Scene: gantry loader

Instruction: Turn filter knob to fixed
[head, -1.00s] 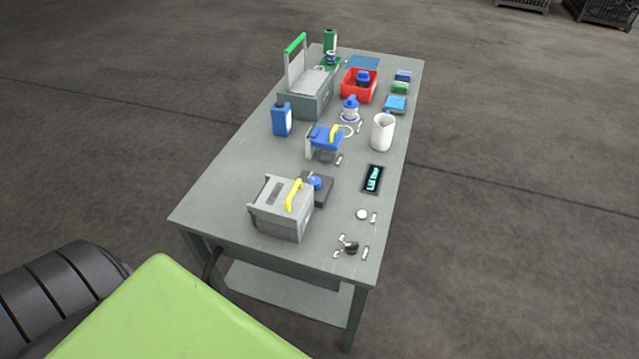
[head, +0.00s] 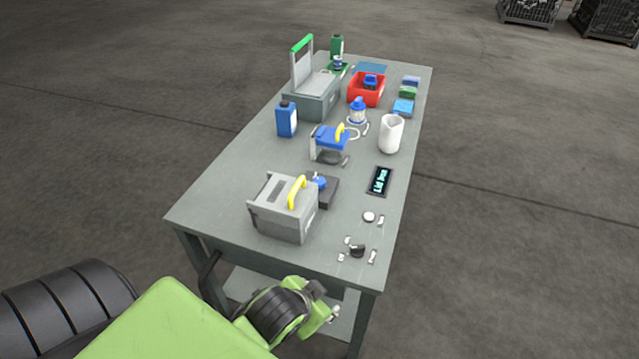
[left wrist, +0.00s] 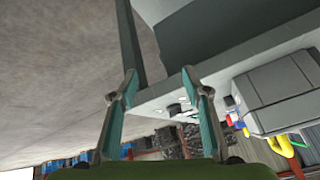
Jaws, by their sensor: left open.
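A black knob (head: 357,250) sits near the front right corner of the grey table (head: 215,215), with small white labels around it. I cannot read the labels or tell the knob's setting. A round whitish button (head: 369,217) lies behind it. My left gripper (head: 332,313) is in front of the table's near edge, low and short of the knob, seen only in part. In the left wrist view its two fingers (left wrist: 160,75) are spread with nothing between them, and a small dark knob (left wrist: 175,109) shows beyond, apart from them. My right gripper is not in view.
A grey box with a yellow handle (head: 280,215) stands left of the knob. A dark display (head: 380,181) lies behind the button. A white cup (head: 391,134), blue bottle (head: 287,120) and red bin (head: 366,90) stand farther back. The tabletop around the knob is clear.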

